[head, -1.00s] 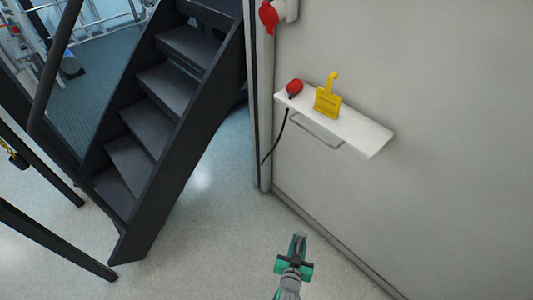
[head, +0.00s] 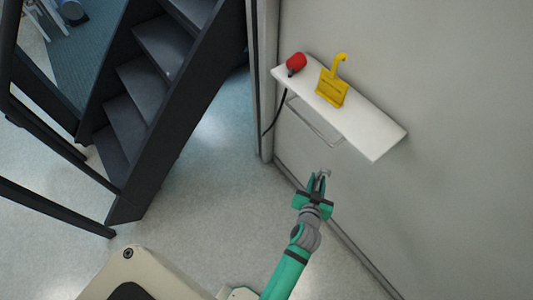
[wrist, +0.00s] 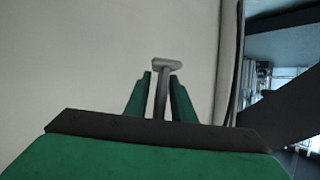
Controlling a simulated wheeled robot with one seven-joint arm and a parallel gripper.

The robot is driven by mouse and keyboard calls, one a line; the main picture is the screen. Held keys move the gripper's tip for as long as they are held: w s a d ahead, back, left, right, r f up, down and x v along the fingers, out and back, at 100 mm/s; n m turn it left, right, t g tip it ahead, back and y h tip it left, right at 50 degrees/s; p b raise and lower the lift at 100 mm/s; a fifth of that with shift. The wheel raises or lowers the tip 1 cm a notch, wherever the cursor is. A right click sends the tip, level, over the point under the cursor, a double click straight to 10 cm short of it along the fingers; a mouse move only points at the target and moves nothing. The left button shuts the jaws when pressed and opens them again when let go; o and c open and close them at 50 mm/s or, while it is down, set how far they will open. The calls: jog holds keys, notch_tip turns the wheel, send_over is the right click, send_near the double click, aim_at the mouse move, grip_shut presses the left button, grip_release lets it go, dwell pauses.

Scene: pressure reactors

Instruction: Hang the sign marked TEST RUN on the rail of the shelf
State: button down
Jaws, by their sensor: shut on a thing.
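A yellow sign (head: 332,90) with a hook at its top stands on the white shelf (head: 375,140) on the wall; its lettering is too small to read. The shelf's thin grey rail (head: 316,122) runs below its front edge, with nothing hanging on it. My gripper (head: 319,181) is below the shelf and rail in the picture, apart from the sign. In the wrist view, its green fingers (wrist: 159,95) are closed around the stem of a grey T-shaped piece (wrist: 166,65), whose flat head sticks out beyond the fingertips.
A red object (head: 296,62) with a black cable lies at the shelf's left end. Dark metal stairs (head: 165,95) with railings stand to the left. The floor (head: 215,190) between stairs and wall is clear.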

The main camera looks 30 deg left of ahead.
jog(key=s+a+r+n+g+y, duration=0.35)
jog(key=s+a+r, duration=0.25)
jog(key=a+r, duration=0.25)
jog(key=s+a+r+n+g+y, duration=0.35)
jog(key=s+a+r+y, duration=0.2)
jog(key=a+r, duration=0.35)
jog(key=w+d+f, duration=0.1)
jog(key=w+d, duration=0.4)
jog(key=w, duration=0.6)
jog(key=shift+w+d+t+h, duration=0.3)
jog(key=shift+w+d+h, duration=0.05)
jog(key=shift+w+h, duration=0.05)
jog(key=shift+f, duration=0.1)
jog(key=c, duration=1.4)
grip_release()
jog(key=shift+s, duration=0.1)
